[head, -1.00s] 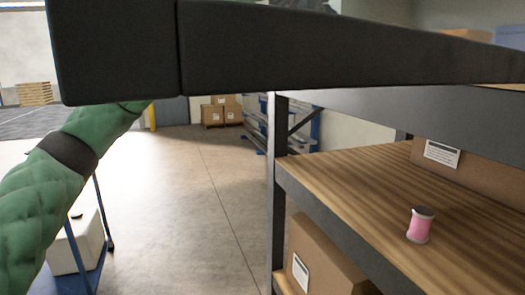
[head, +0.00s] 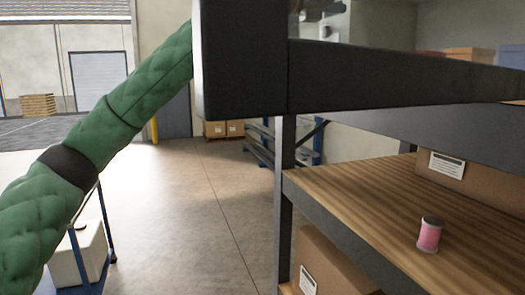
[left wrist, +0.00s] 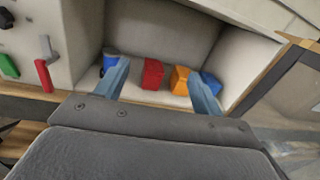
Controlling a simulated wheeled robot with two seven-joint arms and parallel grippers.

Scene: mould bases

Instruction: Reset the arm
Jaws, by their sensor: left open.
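My left arm, in a green quilted sleeve, rises from the left edge of the head view and meets large black parts of mine across the top. Its fingertips are not visible there. In the left wrist view, my left gripper (left wrist: 160,88) has its two blue fingers spread apart with nothing held between them. Beyond the fingers, a red block (left wrist: 153,74), an orange block (left wrist: 180,80) and a blue block (left wrist: 211,83) sit in a pale open bin (left wrist: 232,62). A blue round object (left wrist: 110,61) is partly hidden by the left finger. My right gripper is not in view.
Another box (head: 325,265) is below. A blue cart with a white container (head: 80,250) stands at left. The floor (head: 190,220) between is clear.

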